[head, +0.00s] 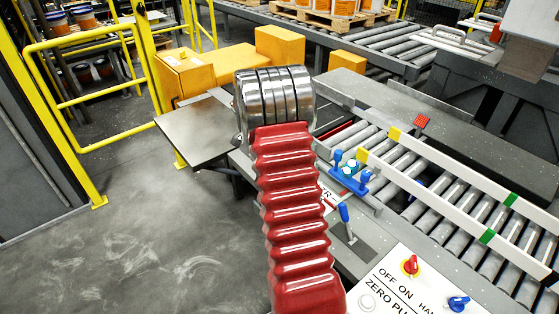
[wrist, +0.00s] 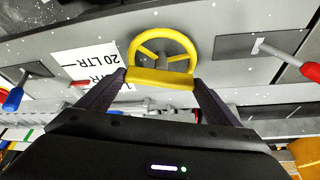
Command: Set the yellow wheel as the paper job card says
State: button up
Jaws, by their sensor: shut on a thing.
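The yellow wheel (wrist: 187,50) is mounted on a grey panel at the top middle of the wrist view, its spokes visible. A white plate (wrist: 88,62) left of the wheel shows "20 LTR" upside down with a mark line. A second "LTR" line is partly hidden by the left finger. A small red piece (wrist: 80,83) lies at the plate's lower edge. I cannot make out a paper job card. The head view hides the wheel and gripper behind my arm.
A red-handled lever (wrist: 308,70) stands right of the wheel; a blue-handled lever (wrist: 13,98) is at far left. The head view shows a white switch panel (head: 388,285), a roller conveyor (head: 455,215) with white rails, and a yellow guard rail (head: 75,100). The left floor is clear.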

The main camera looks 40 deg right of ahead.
jog(key=shift+m, duration=0.3)
jog(key=o, duration=0.9)
jog(key=v, duration=1.3)
jog(key=shift+w+r, duration=0.2)
jog(key=shift+r, duration=0.15)
